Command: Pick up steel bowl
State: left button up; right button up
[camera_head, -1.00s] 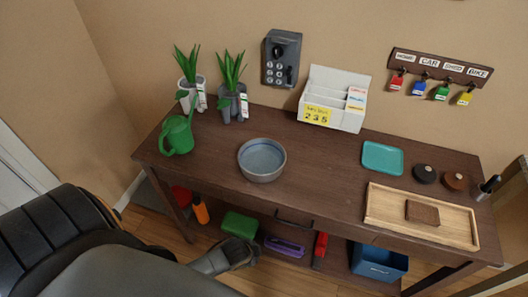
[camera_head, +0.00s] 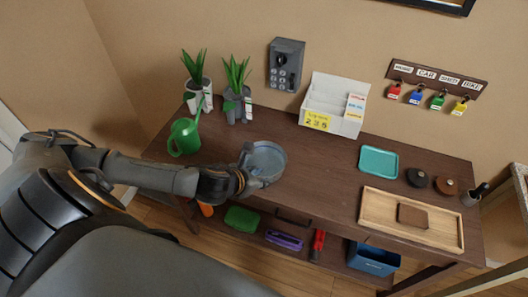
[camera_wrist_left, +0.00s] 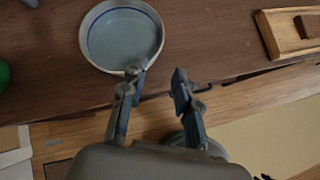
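The steel bowl (camera_head: 268,158) is round and grey with a bluish inside. It stands upright on the dark wooden table (camera_head: 320,185), left of its middle. In the left wrist view the bowl (camera_wrist_left: 122,38) is at the upper left. My left gripper (camera_head: 252,170) is at the bowl's near left side in the head view and covers part of its rim. In the left wrist view the left gripper (camera_wrist_left: 158,78) is open with nothing between its fingers. One fingertip overlaps the bowl's rim; I cannot tell whether it touches. My right gripper is not in view.
A green watering can (camera_head: 185,136) and potted plants (camera_head: 236,105) stand to the left and behind. A white organizer (camera_head: 333,105) is at the back. A teal tray (camera_head: 379,161) and a wooden tray (camera_head: 378,220) lie to the right. The tabletop right of the bowl is clear.

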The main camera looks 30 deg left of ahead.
aim_at(278, 172)
pick_arm(q)
jog(key=shift+m, duration=0.3)
jog(key=x, duration=0.7)
jog(key=shift+w+a+f+p, duration=0.1)
jog(key=shift+w+a+p, duration=0.1)
jog(key=shift+p, duration=0.15)
jog(key=shift+w+f, duration=0.35)
jog(key=shift+w+d+f, duration=0.1)
jog(key=shift+w+f, duration=0.2)
jog(key=shift+f, duration=0.05)
jog(key=shift+p+x, duration=0.55)
jog(key=shift+x, duration=1.6)
jog(key=shift+s+f, duration=0.15)
jog(key=shift+f, duration=0.05)
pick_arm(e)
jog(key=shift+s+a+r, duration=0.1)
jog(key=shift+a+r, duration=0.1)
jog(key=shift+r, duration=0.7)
pick_arm(q)
jog(key=shift+c, duration=0.2)
grip_shut()
jog(key=shift+r, duration=0.1)
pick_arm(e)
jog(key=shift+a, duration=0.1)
